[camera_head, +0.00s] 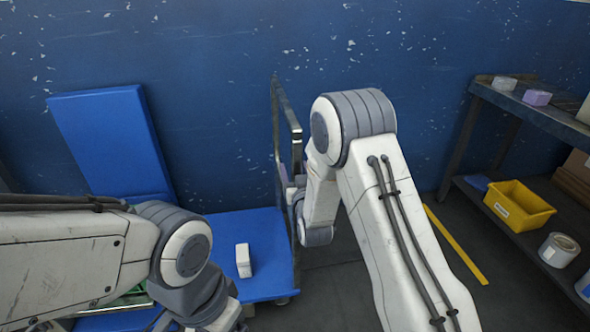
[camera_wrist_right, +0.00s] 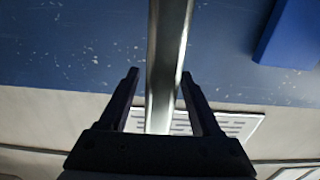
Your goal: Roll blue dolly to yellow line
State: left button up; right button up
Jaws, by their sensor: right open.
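The blue dolly (camera_head: 262,230) stands on the floor by the wall, its flat blue deck partly hidden behind my left arm. Its upright metal handle (camera_head: 276,105) rises at the deck's right side. A small white box (camera_head: 243,261) sits on the deck. The yellow line (camera_head: 455,245) lies on the dark floor to the right of the dolly. My right gripper (camera_head: 287,186) is at the handle. In the right wrist view, its open fingers (camera_wrist_right: 158,78) stand on either side of a metal bar (camera_wrist_right: 166,50), with gaps visible. My left gripper's fingers do not show.
A blue panel (camera_head: 110,140) leans at the wall on the left. Bare floor lies between dolly and line, partly hidden by my right arm.

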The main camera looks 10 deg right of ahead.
jog(key=shift+w, duration=0.2)
grip_shut()
dwell(1.4)
